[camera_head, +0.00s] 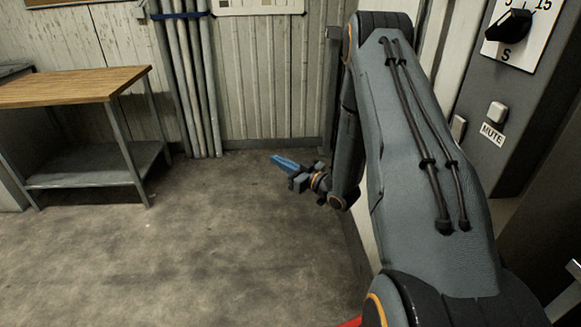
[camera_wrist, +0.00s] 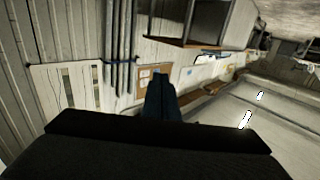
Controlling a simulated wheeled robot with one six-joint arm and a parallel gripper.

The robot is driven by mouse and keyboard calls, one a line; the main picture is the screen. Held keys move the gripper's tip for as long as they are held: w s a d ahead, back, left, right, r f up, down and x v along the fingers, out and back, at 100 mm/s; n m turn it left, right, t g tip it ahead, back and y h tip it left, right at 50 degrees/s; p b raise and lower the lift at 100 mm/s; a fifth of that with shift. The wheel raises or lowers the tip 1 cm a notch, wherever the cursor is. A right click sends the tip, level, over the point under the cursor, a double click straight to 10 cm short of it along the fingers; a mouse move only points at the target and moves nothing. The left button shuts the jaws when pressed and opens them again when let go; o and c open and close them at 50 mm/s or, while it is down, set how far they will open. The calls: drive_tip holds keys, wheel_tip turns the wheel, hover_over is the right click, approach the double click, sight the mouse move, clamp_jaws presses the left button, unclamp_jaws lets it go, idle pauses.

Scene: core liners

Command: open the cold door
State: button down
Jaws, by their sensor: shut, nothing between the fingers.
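My gripper (camera_head: 285,162) has blue fingers and is held out over the open floor in the head view, pointing left. Its fingers are together with nothing between them. They also show as a dark blue shape (camera_wrist: 160,98) at the centre of the wrist view. No cold door can be clearly made out in either view; my arm covers much of the right side of the head view.
A grey panel (camera_head: 490,95) with a black dial (camera_head: 508,27) and a MUTE button (camera_head: 497,112) stands at the right. A wood-topped table (camera_head: 75,86) is at the left. Grey pipes (camera_head: 188,85) stand against the back wall. The concrete floor (camera_head: 200,240) is clear.

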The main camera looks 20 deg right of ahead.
drive_tip(key=shift+x, duration=1)
drive_tip(key=shift+s+d, duration=0.1)
idle(0.9)
